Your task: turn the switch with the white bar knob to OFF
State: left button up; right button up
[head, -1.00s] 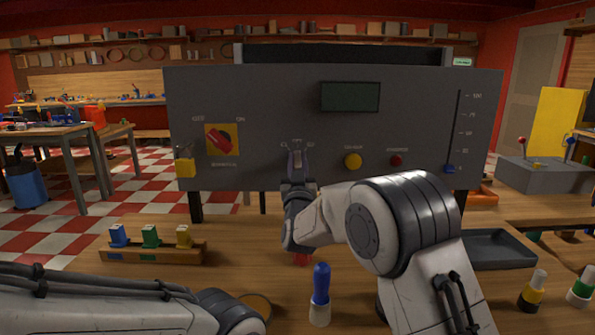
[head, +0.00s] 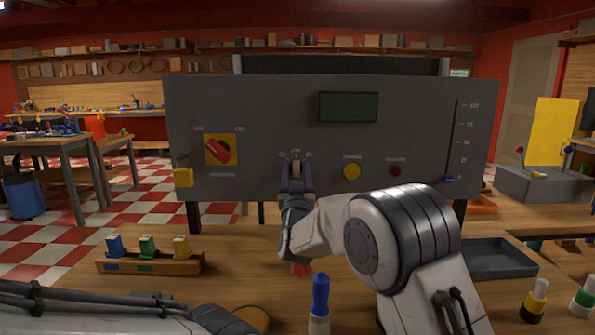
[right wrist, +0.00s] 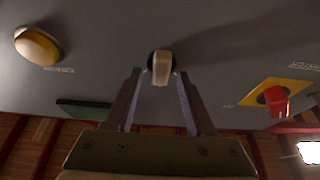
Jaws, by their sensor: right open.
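The white bar knob (head: 296,169) is on the grey panel's lower middle, below small position labels too blurred to read surely. In the right wrist view the knob (right wrist: 161,68) stands out from a dark round base, its bar looking roughly upright. My right gripper (head: 296,172) is open, with one finger on each side of the knob. In the right wrist view the gripper (right wrist: 160,76) shows gaps between its fingertips and the knob. Only links of my left arm show at the lower left; its gripper is out of frame.
The panel (head: 270,110) also carries a red rotary switch (head: 218,151) on a yellow plate, a yellow button (head: 352,172), a red button (head: 395,171) and a slider (head: 448,179). A wooden rack (head: 150,265) and a blue-topped peg (head: 320,295) are on the table.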

notch_tip(320, 180, up, 4)
jog(key=shift+r+p, duration=0.2)
jog(key=shift+p, duration=0.1)
jog(key=s+d+r, duration=0.6)
jog(key=d, duration=0.4)
jog(key=shift+r, duration=0.25)
